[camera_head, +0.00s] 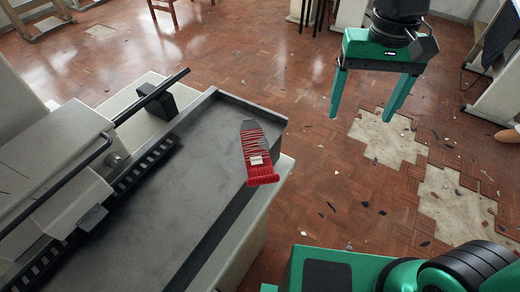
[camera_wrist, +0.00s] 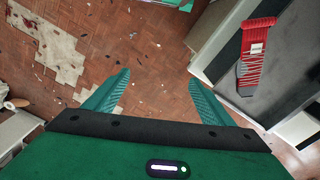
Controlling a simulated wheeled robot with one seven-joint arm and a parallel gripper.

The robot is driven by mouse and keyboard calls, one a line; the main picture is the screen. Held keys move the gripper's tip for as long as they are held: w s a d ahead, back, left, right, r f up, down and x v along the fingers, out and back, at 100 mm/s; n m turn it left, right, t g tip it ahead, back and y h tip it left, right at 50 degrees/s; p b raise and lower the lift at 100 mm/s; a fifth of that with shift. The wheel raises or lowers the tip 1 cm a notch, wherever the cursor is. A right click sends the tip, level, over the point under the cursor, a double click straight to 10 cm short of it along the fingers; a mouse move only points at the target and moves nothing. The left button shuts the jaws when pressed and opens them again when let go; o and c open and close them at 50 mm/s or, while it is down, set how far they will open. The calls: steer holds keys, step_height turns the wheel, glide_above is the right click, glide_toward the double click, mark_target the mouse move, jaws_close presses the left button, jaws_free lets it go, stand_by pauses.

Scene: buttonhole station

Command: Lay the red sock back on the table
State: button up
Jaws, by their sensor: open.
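The red sock (camera_head: 258,160) has a grey end and a small pale label. It lies at the right edge of the grey machine table (camera_head: 190,165), its red end reaching over the raised rim. In the wrist view the sock (camera_wrist: 258,50) shows at the upper right on the table (camera_wrist: 290,45). My gripper (camera_head: 368,100) hangs with fingers spread and empty over the floor, to the right of the table and apart from the sock. Its fingers (camera_wrist: 155,95) also show in the wrist view, with only floor between them.
A machine (camera_head: 50,150) with black bars stands along the table's left side. The parquet floor (camera_head: 320,190) has bare patches (camera_head: 388,138) and scattered debris. Furniture legs (camera_head: 315,12) stand at the back. The table's middle is clear.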

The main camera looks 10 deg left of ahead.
steer(key=s+a+n, duration=0.2)
steer(key=s+a, duration=0.1)
steer(key=a, duration=0.8)
steer(key=n, duration=0.2)
glide_above(258, 159)
steer(key=f, duration=0.3)
steer(key=shift+s+d+f, duration=0.1)
steer(key=shift+s+d, duration=0.1)
steer(key=shift+s, duration=0.05)
steer(key=shift+w+a+f, duration=0.1)
steer(key=shift+f, duration=1.45)
steer(key=shift+w+a+f, duration=0.1)
steer(key=shift+f, duration=1.45)
steer(key=c, duration=1.2)
steer(key=shift+c, duration=0.2)
steer(key=shift+r, duration=0.1)
